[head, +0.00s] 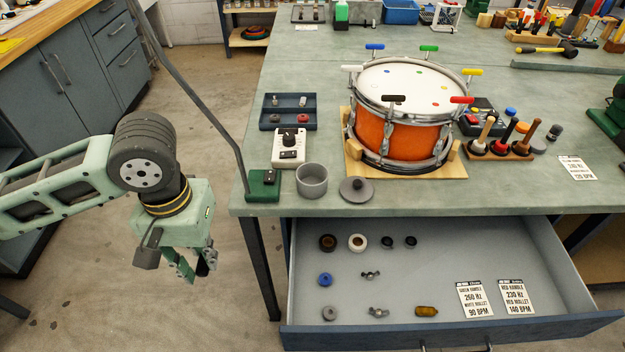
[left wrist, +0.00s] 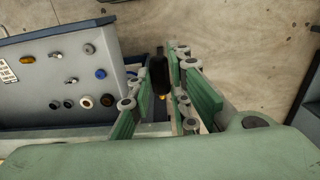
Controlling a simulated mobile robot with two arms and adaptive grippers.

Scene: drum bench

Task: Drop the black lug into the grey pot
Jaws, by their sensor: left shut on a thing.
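My left gripper (head: 194,272) hangs over the floor, left of the bench and the open drawer. It is shut on the black lug (head: 209,261), a small dark piece at its fingertips. In the left wrist view the lug (left wrist: 158,72) shows as a dark upright shape between the green fingers (left wrist: 170,100); the fingers hide part of it. The grey pot (head: 312,187) stands open on the bench near its front left corner, up and to the right of the gripper. Its inside looks empty. My right gripper is not in view.
A grey lid (head: 357,190) lies right of the pot. A thin dark post on a green base (head: 264,186) stands just left of the pot. A white box (head: 290,148) and an orange drum (head: 400,140) stand behind. The open drawer (head: 400,265) juts out below.

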